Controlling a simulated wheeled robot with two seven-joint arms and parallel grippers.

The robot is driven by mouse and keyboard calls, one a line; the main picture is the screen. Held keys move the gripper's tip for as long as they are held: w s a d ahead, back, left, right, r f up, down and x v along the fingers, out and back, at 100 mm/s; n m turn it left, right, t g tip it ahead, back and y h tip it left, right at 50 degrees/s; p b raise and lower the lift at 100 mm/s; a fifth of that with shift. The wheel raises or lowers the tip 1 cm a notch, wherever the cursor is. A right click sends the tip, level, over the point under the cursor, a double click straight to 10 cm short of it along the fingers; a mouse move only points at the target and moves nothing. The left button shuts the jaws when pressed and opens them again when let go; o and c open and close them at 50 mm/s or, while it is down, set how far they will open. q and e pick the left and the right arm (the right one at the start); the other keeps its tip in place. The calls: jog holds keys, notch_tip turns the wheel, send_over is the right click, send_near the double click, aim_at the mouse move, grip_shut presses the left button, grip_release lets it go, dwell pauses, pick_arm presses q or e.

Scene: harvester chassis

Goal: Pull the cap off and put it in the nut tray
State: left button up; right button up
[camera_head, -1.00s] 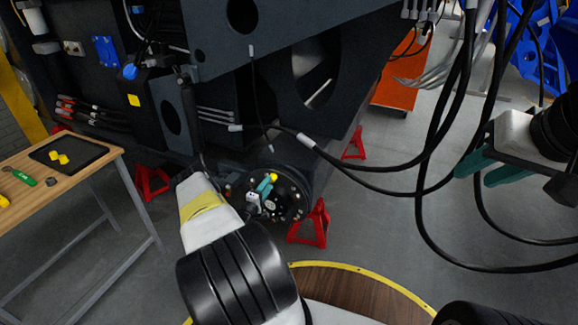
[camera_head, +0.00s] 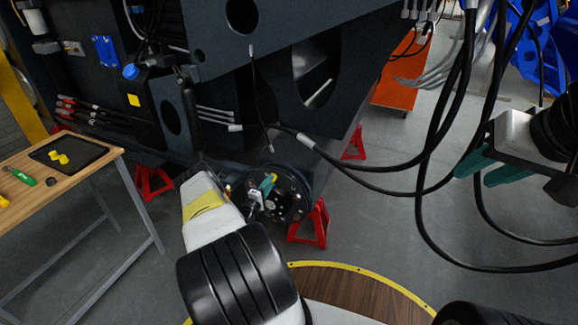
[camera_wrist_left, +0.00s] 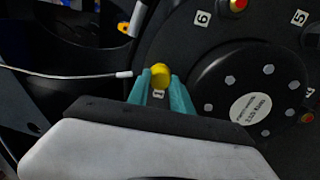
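A yellow cap (camera_wrist_left: 160,74) sits on the dark round hub (camera_wrist_left: 215,50) beside the label 1. It also shows small in the head view (camera_head: 274,177). My left gripper (camera_wrist_left: 161,84) has its teal fingertips on either side of the cap, close against it, and appears shut on it. In the head view my left gripper (camera_head: 268,182) reaches the hub (camera_head: 290,197). The black tray (camera_head: 90,149), with yellow pieces in it, lies on the wooden table at the left. My right gripper (camera_head: 490,168) is open and empty at the right.
Other labelled hub positions carry red-tipped fittings (camera_wrist_left: 238,5). A white-tipped cable (camera_wrist_left: 95,72) ends just left of my left fingers. A green-handled tool (camera_head: 22,177) lies on the table. Red stands (camera_head: 312,225) stand under the chassis. Black cables hang between the chassis and my right gripper.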

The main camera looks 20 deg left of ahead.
pick_arm(q)
jog(key=s, duration=0.5)
jog(key=shift+s+a+f, duration=0.1)
jog(key=shift+a+f, duration=0.1)
jog(key=shift+f, duration=0.05)
dwell(0.5)
